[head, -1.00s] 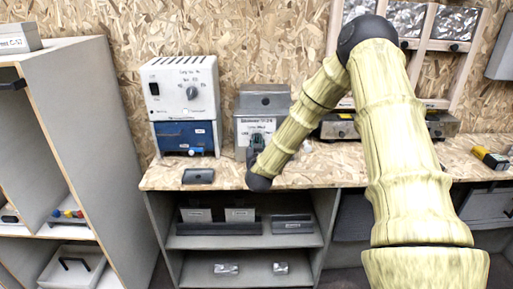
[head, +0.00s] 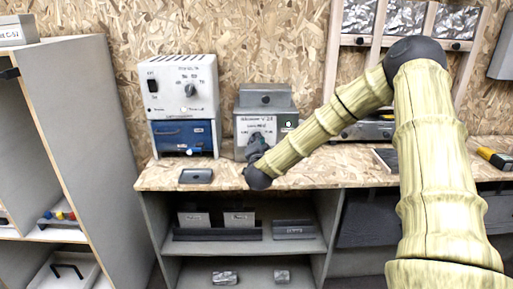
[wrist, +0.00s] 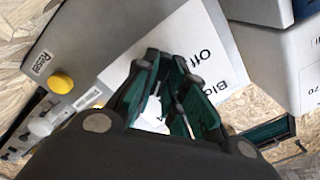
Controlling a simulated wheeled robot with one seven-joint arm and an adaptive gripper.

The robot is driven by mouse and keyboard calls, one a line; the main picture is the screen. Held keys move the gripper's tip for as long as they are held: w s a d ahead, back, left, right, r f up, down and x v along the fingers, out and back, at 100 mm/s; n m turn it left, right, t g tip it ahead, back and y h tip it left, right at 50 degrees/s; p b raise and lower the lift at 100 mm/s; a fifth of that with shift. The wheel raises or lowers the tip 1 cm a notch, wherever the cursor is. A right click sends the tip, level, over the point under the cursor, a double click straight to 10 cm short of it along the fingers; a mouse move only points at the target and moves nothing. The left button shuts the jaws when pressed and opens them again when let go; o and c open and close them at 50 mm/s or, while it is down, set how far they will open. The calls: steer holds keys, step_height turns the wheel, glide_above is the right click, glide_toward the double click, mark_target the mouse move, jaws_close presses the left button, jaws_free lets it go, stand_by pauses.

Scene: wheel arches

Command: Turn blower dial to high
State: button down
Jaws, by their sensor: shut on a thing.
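The blower box (head: 265,98) is a grey unit with a white label, standing on the bench in the head view. In the wrist view, its label (wrist: 205,45) shows the words "Off" and "Blo…", upside down or tilted. My gripper (head: 256,143) is at the lower front of this box. In the wrist view, the gripper's dark green fingers (wrist: 171,75) reach to the label face and are closed on the blower dial. The dial itself is mostly hidden by the fingers, so its pointer setting cannot be read.
A white control box (head: 180,75) with its own knob stands on a blue unit (head: 183,134) to the left. A small dark block (head: 196,176) lies on the bench (head: 225,177). A yellow button (wrist: 61,83) beside a "Reset" tag shows in the wrist view.

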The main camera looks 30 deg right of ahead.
steer(key=shift+f+m+b, duration=0.15)
steer(key=shift+m+b, duration=0.55)
steer(key=shift+m, duration=0.5)
steer(key=c, duration=1.5)
jaws_free()
steer(key=shift+s, duration=0.1)
steer(key=v, duration=1.1)
steer(key=shift+s+a, duration=0.3)
